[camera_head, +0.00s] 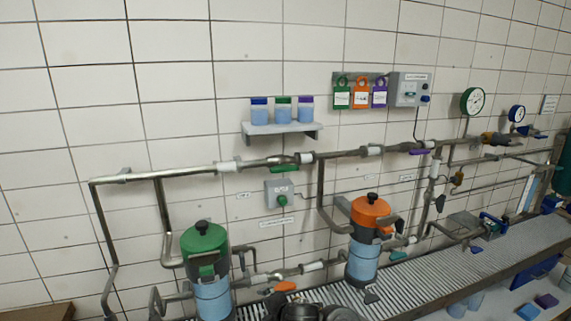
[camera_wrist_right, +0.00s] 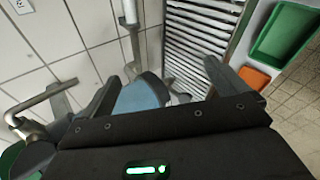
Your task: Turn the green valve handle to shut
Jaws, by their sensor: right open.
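A green valve handle (camera_head: 285,168) lies along the underside of the upper grey pipe in the head view, below the small wall shelf. It looks roughly in line with the pipe. A teal-green handle (camera_head: 398,256) sits low on the pipe right of the orange-topped pump. My right gripper (camera_wrist_right: 162,75) is open and empty in the wrist view, its two dark fingers spread apart. Dark parts that look like my right arm (camera_head: 310,312) show at the bottom edge of the head view, well below the green handle. My left gripper is not in view.
A green-topped pump (camera_head: 205,245) and an orange-topped pump (camera_head: 370,215) stand along the grated bench (camera_head: 420,270). An orange handle (camera_head: 285,287) and a purple handle (camera_head: 420,152) are on other pipes. The wrist view shows a green tray (camera_wrist_right: 285,40) at right.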

